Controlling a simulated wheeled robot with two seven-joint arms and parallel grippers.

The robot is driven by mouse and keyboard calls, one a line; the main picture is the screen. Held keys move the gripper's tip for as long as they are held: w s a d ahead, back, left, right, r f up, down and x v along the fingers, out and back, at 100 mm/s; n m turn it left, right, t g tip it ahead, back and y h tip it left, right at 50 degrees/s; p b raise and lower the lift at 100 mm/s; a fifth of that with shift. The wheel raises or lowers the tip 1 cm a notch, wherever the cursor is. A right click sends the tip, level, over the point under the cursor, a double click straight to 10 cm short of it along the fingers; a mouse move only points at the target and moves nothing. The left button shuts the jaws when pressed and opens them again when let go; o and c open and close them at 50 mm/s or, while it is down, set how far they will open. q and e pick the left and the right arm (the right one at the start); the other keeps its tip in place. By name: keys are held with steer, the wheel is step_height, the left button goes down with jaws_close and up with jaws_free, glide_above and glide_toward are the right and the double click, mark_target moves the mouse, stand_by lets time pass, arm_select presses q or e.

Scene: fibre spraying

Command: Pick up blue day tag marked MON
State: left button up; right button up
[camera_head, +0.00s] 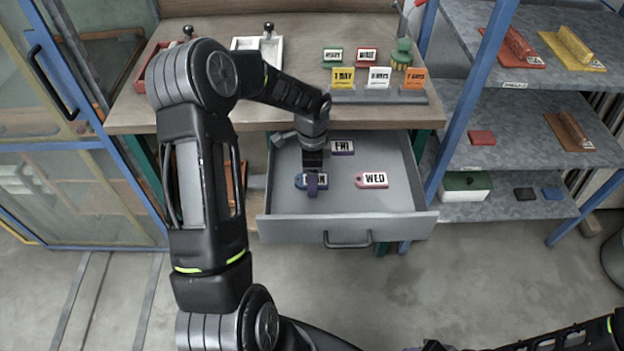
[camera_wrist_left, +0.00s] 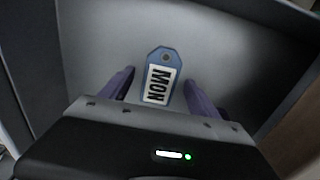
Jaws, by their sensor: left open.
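The blue day tag marked MON (camera_wrist_left: 164,55) lies in the open drawer; the left wrist view shows its white label reading MON and a hole at its far end. In the head view the blue tag (camera_head: 300,181) is partly hidden by my left gripper (camera_head: 313,190). My left gripper (camera_wrist_left: 160,90) is open, with one purple finger on each side of the tag and a gap on both sides. My right gripper does not clearly show; only part of my right arm is at the bottom right.
The drawer (camera_head: 345,220) also holds a purple FRI tag (camera_head: 342,147) and a pink WED tag (camera_head: 372,180). The drawer walls surround the gripper. The workbench (camera_head: 220,115) above carries several small signs and trays. A shelf rack (camera_head: 500,213) stands at the right.

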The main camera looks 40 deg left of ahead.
arm_select(q)
steer(key=shift+c, duration=0.3)
steer(key=c, duration=1.4)
